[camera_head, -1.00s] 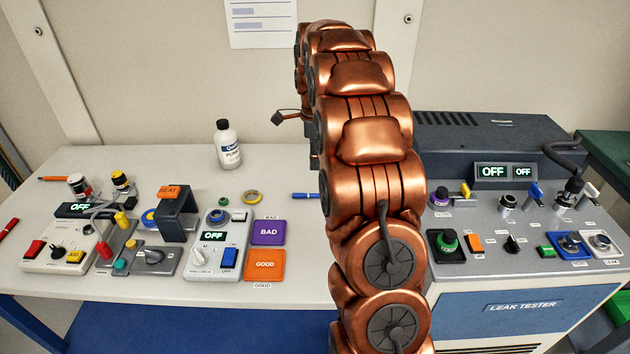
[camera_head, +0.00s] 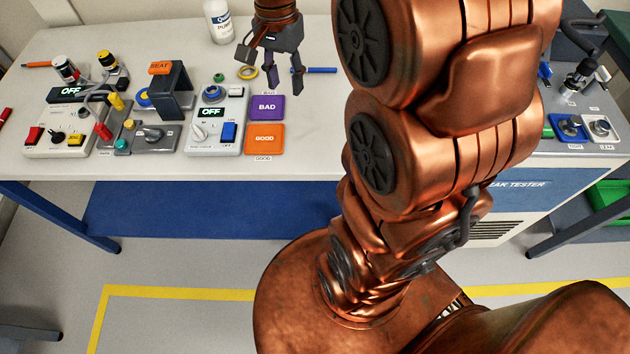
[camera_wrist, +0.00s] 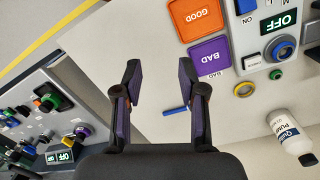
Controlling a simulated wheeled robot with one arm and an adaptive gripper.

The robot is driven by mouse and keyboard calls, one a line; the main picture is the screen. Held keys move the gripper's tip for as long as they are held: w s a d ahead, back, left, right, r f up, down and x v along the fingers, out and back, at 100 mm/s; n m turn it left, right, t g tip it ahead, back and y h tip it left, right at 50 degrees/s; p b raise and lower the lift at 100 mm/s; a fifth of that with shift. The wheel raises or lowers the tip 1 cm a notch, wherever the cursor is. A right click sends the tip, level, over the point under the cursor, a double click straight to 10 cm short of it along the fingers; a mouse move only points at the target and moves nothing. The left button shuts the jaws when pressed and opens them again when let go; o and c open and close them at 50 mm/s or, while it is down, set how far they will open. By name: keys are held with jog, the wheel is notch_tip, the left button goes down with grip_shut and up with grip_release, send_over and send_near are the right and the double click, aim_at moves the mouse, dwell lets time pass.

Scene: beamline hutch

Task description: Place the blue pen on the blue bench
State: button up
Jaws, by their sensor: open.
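The blue pen (camera_head: 321,70) lies on the white top of the bench, just right of my gripper in the head view. It also shows in the wrist view (camera_wrist: 176,110), beside the right finger, partly hidden by it. My gripper (camera_head: 285,88) is open and empty, pointing down above the bench top. In the wrist view its two fingers (camera_wrist: 160,66) stand apart with bare table between them. The bench has a white top (camera_head: 320,125), blue legs and a blue lower shelf (camera_head: 200,212); no bench with a blue top shows.
Purple BAD (camera_head: 266,108) and orange GOOD (camera_head: 264,139) pads lie near the gripper. A yellow ring (camera_head: 247,72), a white bottle (camera_head: 219,22) and control boxes (camera_head: 215,132) stand to the left. The leak tester (camera_head: 560,185) is at the right. Bare top lies right of the pads.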

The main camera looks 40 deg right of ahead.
jog(key=s+a+f+n, duration=0.2)
jog(key=s+a+n, duration=0.2)
jog(key=s, duration=0.6)
jog(key=s+a+f+n, duration=0.1)
jog(key=s+a+n, duration=0.3)
jog(key=s+n, duration=0.4)
jog(key=shift+s+f+g, duration=0.4)
jog(key=shift+s, duration=0.65)
jog(key=shift+r+p, duration=1.05)
